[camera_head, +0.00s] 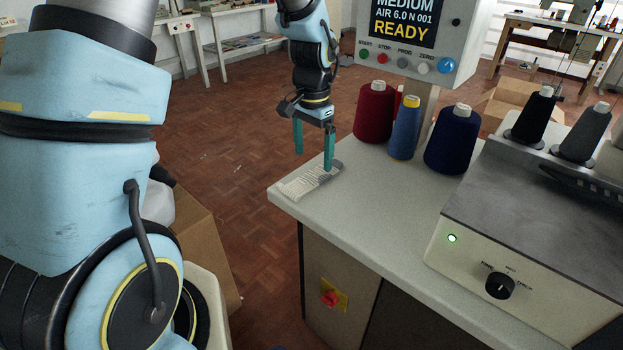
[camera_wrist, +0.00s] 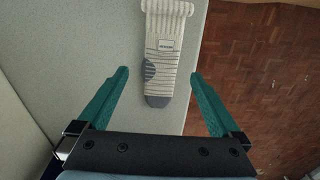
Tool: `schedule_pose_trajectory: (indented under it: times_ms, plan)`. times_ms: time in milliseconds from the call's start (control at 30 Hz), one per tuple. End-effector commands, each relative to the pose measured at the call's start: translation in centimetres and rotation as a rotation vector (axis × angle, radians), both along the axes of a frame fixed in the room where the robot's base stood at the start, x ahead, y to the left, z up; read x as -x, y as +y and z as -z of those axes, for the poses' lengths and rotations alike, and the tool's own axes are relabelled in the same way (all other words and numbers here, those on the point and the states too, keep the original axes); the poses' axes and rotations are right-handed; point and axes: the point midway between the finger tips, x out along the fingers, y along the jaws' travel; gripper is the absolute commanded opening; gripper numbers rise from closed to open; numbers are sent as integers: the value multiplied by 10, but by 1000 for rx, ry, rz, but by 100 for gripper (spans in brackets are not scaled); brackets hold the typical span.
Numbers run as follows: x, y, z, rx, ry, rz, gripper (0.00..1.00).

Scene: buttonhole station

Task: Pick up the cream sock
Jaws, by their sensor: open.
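The cream sock (camera_head: 311,181) lies flat near the left corner of the light grey worktop. It has grey patches and thin dark stripes. My gripper (camera_head: 314,160) is open and empty above the sock, with teal fingers pointing down. In the wrist view my gripper (camera_wrist: 159,75) has its fingers on either side of the sock's toe end, apart from it.
Red (camera_head: 375,112), blue (camera_head: 405,127) and navy (camera_head: 453,138) thread cones stand behind the sock on the worktop (camera_head: 385,200). A control box (camera_head: 410,40) reading READY rises behind them. A machine (camera_head: 520,230) fills the right. The worktop edge drops to the parquet floor close to the sock.

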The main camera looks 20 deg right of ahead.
Motion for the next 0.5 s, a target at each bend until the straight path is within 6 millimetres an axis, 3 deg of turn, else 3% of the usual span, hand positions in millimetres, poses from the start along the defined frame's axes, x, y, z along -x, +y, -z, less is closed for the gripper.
schedule_pose_trajectory:
  times_ms: [300, 500]
  plan:
    - [-1, 3, 39, -1, 2, 1, 100]
    - [-2, 3, 52, 0, -1, 0, 100]
